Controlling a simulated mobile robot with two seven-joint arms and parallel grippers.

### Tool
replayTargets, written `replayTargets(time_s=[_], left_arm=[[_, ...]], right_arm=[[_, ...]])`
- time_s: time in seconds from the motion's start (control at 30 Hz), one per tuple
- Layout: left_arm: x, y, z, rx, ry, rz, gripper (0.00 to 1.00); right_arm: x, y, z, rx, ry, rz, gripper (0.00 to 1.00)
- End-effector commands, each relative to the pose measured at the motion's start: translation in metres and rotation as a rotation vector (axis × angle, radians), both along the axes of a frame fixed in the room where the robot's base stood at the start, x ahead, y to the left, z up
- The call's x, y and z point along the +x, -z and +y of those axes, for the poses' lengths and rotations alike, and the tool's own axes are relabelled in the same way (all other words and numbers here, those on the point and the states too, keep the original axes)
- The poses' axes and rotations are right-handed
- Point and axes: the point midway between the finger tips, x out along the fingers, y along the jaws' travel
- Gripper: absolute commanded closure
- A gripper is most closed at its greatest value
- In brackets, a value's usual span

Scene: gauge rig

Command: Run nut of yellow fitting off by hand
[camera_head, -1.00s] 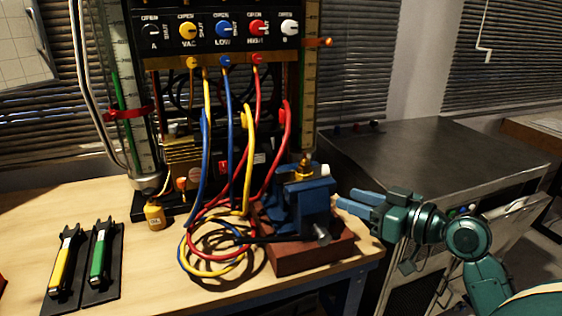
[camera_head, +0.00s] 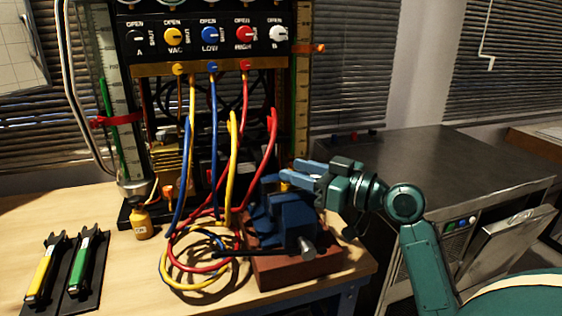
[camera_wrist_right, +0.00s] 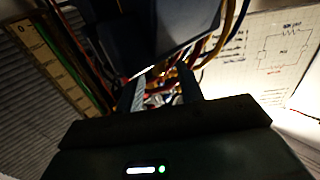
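A blue vise (camera_head: 285,218) sits on a red-brown block (camera_head: 295,268) near the bench's right end. A small brass-yellow fitting (camera_head: 285,185) shows at the top of the vise, partly hidden by my right gripper. My right gripper (camera_head: 287,172) is at the vise top with its two blue fingers pointing left, at or just above the fitting. In the right wrist view its fingers (camera_wrist_right: 162,90) stand apart, with hoses beyond the gap. I cannot tell whether they touch the fitting. My left gripper is not in view.
Yellow, blue and red hoses (camera_head: 190,262) hang from the gauge panel (camera_head: 210,38) and coil left of the vise. A metal cabinet (camera_head: 440,165) stands at right.

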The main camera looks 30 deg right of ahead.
Motion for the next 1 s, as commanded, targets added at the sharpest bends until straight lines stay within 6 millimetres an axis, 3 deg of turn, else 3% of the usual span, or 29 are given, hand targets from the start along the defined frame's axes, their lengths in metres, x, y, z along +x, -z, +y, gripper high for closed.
replayTargets(time_s=[0.1,0.3,0.67,1.0], left_arm=[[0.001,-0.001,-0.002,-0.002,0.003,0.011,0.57],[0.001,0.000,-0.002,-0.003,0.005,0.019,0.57],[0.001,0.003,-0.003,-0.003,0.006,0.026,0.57],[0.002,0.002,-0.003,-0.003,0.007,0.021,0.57]], right_arm=[[0.019,-0.002,0.010,0.004,-0.001,-0.001,0.63],[0.037,0.000,0.018,0.001,0.001,0.000,0.63],[0.040,0.001,0.020,0.000,0.001,0.000,0.64],[0.040,0.001,0.019,0.000,0.001,0.001,0.91]])
